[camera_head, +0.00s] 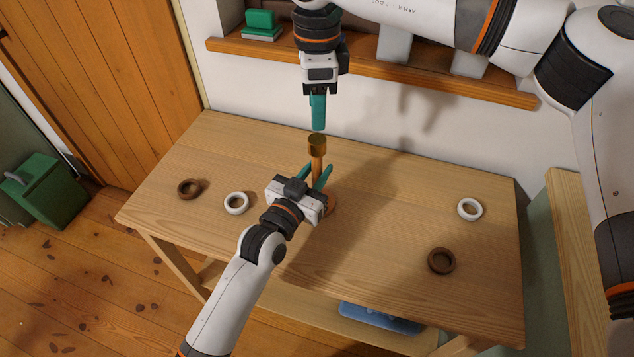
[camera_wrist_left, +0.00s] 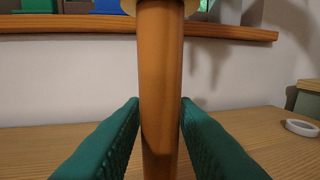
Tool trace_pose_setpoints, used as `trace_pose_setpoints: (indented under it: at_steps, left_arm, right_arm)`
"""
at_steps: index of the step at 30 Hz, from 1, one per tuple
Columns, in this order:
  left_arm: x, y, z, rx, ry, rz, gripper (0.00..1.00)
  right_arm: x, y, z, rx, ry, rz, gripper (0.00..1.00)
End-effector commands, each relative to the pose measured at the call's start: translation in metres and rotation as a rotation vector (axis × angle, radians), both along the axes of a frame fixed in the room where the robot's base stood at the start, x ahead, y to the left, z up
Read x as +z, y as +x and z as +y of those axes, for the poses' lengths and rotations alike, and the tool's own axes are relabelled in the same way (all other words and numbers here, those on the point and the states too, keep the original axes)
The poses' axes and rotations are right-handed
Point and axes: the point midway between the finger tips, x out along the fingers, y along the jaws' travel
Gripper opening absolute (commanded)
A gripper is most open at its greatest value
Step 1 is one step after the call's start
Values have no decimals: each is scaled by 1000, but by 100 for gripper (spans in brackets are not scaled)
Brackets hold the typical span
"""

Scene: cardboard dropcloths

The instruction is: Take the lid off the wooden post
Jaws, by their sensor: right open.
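The wooden post (camera_head: 317,167) stands upright on the table. A gold-brown lid (camera_head: 317,145) sits on its top. My left gripper (camera_head: 318,170) comes from the front with one green finger on each side of the post, below the lid. In the left wrist view the fingertips meet the edges of the post (camera_wrist_left: 160,85), and only the lower rim of the lid (camera_wrist_left: 160,6) shows at the top. My right gripper (camera_head: 318,127) points straight down above the lid, apart from it and empty. Its fingers overlap in this view, so their gap is hidden.
The table (camera_head: 400,205) carries a brown ring (camera_head: 189,189) and a white ring (camera_head: 236,203) at left, and a white ring (camera_head: 470,209) and a brown ring (camera_head: 441,261) at right. A wall shelf (camera_head: 390,70) runs behind my right gripper.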

Motion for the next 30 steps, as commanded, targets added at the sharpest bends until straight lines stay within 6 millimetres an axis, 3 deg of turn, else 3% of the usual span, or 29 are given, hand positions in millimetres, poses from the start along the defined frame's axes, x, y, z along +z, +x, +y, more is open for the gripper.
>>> trace_pose_setpoints:
  at_steps: [1,5,11,16,20,30]
  left_arm:
    - [0,0,0,0,0,0,18]
    - [0,0,0,0,0,0,0]
    - [0,0,0,0,0,0,0]
    - [0,0,0,0,0,1,0]
    - [0,0,0,0,0,1,0]
    - [-1,0,0,0,0,1,0]
  right_arm:
    - [0,0,0,0,0,0,49]
    - [0,0,0,0,0,0,49]
    - [0,0,0,-5,0,0,49]
    - [0,0,0,-127,0,0,49]
    - [0,0,0,-360,0,1,49]
    - [0,0,1,-1140,0,1,49]
